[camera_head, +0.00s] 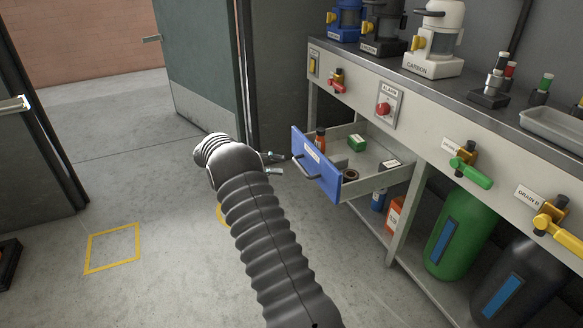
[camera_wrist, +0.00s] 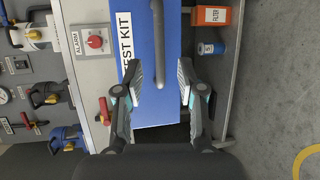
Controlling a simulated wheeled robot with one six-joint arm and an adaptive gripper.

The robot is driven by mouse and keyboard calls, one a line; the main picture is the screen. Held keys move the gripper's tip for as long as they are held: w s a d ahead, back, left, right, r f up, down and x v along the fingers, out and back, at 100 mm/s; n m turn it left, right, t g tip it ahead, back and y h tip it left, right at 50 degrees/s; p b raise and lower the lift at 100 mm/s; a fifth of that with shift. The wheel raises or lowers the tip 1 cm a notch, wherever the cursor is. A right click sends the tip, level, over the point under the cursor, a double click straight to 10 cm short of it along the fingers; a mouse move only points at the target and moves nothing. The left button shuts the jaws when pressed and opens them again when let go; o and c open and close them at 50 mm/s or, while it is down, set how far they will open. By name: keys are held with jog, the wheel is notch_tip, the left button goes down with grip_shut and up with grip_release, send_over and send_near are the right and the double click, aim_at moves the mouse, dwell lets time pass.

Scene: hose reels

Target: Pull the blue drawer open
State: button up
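The blue drawer (camera_head: 318,165) stands pulled out from under the bench, with its inside showing. Its dark bar handle (camera_head: 305,168) is on the blue front. In the wrist view the front (camera_wrist: 175,60) carries a "TEST KIT" label, and the handle (camera_wrist: 158,40) runs upright in the picture. My gripper (camera_head: 279,164) is just left of the handle in the head view, with its fingers spread. In the wrist view my gripper (camera_wrist: 160,75) is open, and the handle's lower end appears between the fingers without visible contact on either.
A green door (camera_head: 200,70) is behind.

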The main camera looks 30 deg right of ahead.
jog(key=shift+v, duration=2.05)
jog(key=s+a+f+n+t+y, duration=0.35)
jog(key=s+f+n+y, duration=0.2)
jog(key=f, duration=0.45)
jog(key=s+a+r+t+y+p, duration=0.1)
jog(key=s+a+r+t+y, duration=0.1)
jog(key=s+a+r, duration=0.3)
jog(key=s+a+r+t+y+p, duration=0.2)
jog(key=s+a+r, duration=0.4)
jog(key=s+r, duration=0.7)
jog(key=s+a+r+t+y+p, duration=0.1)
jog(key=s+a+r+t+y, duration=0.3)
jog(key=s+r, duration=0.5)
jog(key=shift+s+a+r+t, duration=0.4)
jog(key=shift+s+a+t, duration=0.65)
jog(key=shift+s, duration=2.55)
